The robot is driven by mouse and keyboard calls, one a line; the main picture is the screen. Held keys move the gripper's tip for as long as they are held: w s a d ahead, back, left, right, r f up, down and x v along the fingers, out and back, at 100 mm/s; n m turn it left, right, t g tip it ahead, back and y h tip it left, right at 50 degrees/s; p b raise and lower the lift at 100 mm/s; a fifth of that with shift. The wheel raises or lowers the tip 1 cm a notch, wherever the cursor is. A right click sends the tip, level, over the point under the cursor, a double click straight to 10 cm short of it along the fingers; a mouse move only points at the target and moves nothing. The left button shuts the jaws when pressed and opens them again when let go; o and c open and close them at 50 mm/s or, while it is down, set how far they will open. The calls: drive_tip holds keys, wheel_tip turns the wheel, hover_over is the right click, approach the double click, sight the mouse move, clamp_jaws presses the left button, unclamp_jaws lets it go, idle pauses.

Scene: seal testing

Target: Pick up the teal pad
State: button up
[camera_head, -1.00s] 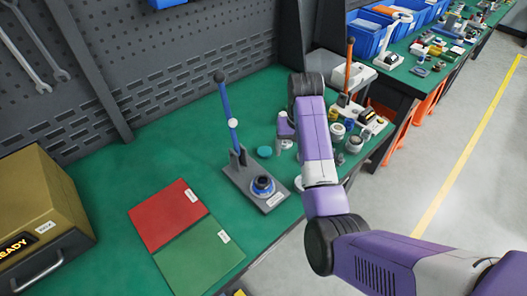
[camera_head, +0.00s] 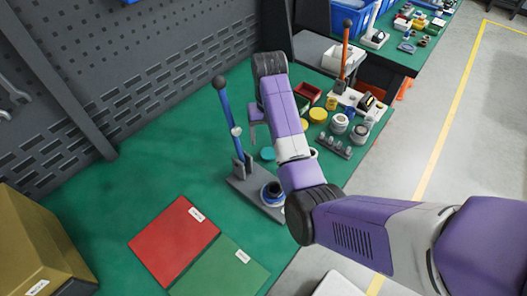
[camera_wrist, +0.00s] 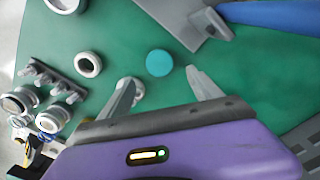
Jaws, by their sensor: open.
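The teal pad (camera_head: 268,153) is a small round disc lying on the green bench top, just right of the blue-levered press. It also shows in the wrist view (camera_wrist: 159,62) as a plain teal circle, fully visible. My gripper (camera_wrist: 160,80) is open and empty. In the wrist view the pad lies between and slightly beyond the two fingertips, apart from both. In the head view my gripper (camera_head: 253,134) hangs above the bench close to the pad.
The press base (camera_head: 246,190) and its blue lever (camera_head: 227,118) stand close to the pad. A white ring (camera_wrist: 88,64) and several fittings lie nearby. Yellow discs (camera_head: 317,115) and a red tray (camera_head: 307,92) are to the right. A red mat (camera_head: 172,240) and green mat (camera_head: 218,272) lie in front.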

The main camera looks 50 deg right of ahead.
sight(268, 153)
drive_tip(key=f, duration=0.4)
drive_tip(key=f+p, duration=0.1)
drive_tip(key=f, duration=0.1)
drive_tip(key=shift+s+a+f, duration=0.25)
drive_tip(key=c, duration=1.4)
drive_tip(key=shift+r, duration=0.1)
